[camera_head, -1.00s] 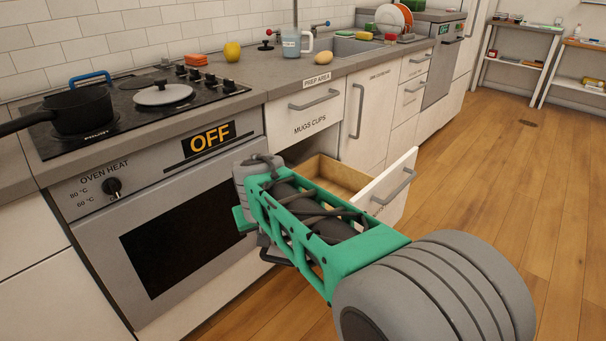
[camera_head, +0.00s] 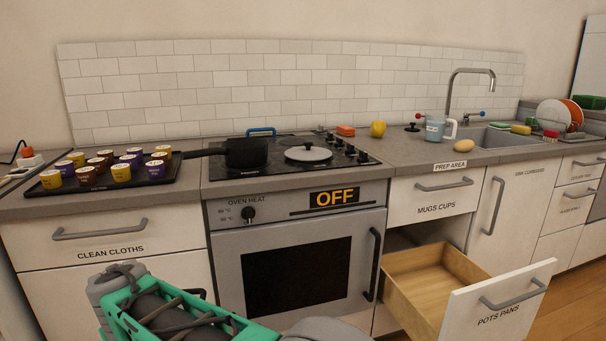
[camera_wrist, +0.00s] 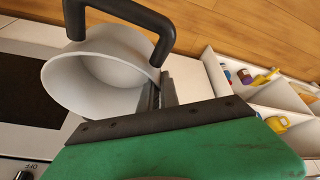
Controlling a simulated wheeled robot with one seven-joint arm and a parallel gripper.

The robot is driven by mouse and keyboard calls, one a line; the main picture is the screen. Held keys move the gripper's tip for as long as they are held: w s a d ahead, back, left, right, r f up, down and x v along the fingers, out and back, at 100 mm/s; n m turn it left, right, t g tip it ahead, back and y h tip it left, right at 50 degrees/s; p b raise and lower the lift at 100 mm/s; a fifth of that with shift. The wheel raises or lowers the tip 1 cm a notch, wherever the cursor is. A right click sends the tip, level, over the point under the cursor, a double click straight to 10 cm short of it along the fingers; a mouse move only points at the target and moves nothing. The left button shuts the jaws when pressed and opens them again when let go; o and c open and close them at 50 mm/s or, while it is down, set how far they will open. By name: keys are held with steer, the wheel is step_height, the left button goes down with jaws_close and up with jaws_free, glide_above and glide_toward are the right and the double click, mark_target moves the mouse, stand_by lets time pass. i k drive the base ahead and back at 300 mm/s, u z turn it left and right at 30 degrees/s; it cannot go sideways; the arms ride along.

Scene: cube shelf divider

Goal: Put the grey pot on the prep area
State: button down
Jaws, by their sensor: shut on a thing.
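The grey pot (camera_wrist: 90,75) shows in the wrist view, tipped with its open mouth toward the camera. A black handle (camera_wrist: 130,12) arches from it at the top. My gripper (camera_wrist: 157,95) is shut on the pot's wall at the rim, at the pot's right side. In the head view my arm fills the bottom left; the fingers and the pot are out of sight there. The prep area (camera_head: 412,151) is the counter behind the "PREP AREA" label (camera_head: 450,166), right of the hob.
The pots and pans drawer (camera_head: 500,303) stands open below the mugs drawer (camera_head: 437,195). A black pan (camera_head: 246,153) and a lid (camera_head: 308,153) are on the hob. A mug (camera_head: 436,129), a yellow fruit (camera_head: 378,129) and a potato-like item (camera_head: 463,143) stand around the prep area.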

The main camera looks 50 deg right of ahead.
mark_target(407, 150)
steer(key=u, duration=0.35)
steer(key=k, duration=0.9)
steer(key=z, duration=1.4)
